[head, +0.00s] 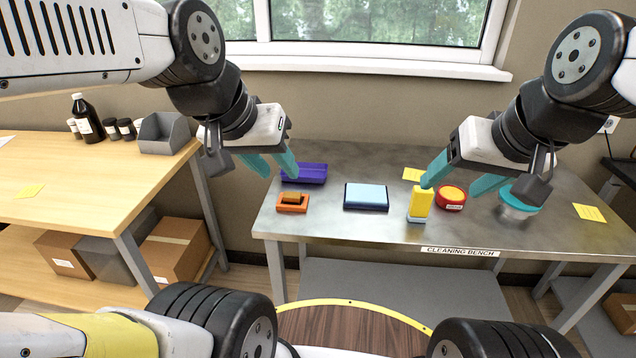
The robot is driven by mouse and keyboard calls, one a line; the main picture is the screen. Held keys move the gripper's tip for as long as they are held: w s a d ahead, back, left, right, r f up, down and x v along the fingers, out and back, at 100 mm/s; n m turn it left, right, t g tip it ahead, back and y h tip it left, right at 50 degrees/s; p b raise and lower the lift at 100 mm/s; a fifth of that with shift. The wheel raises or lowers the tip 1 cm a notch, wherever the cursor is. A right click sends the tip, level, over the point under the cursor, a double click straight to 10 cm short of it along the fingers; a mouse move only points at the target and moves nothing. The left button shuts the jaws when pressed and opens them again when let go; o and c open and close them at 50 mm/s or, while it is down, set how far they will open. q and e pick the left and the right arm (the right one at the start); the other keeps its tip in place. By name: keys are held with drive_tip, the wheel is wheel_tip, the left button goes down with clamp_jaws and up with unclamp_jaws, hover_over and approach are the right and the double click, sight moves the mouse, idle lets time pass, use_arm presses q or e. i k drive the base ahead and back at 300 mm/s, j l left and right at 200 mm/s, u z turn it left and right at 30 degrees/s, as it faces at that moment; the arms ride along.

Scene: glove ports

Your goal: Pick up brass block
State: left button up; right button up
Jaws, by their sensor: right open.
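A small brownish-gold block (291,198), which looks like the brass block, sits in a shallow orange tray (293,209) at the left end of the metal bench. My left gripper (281,175) has teal fingers spread apart with nothing visible between them. It hangs over the bench's left end, above and slightly left of the block. My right gripper (449,190) is open over the right half of the bench. Its left fingertip overlaps the top of a yellow container (421,204) in the picture; I cannot tell whether they touch.
A purple tray (309,174) lies behind the orange tray. A blue pad (366,196) lies mid-bench. A red round tin (451,198) with a yellow top and a teal-topped round item (518,203) stand to the right. The bench (340,228) is bare along its front.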

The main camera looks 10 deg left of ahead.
sight(289, 197)
drive_tip(key=j, duration=1.75)
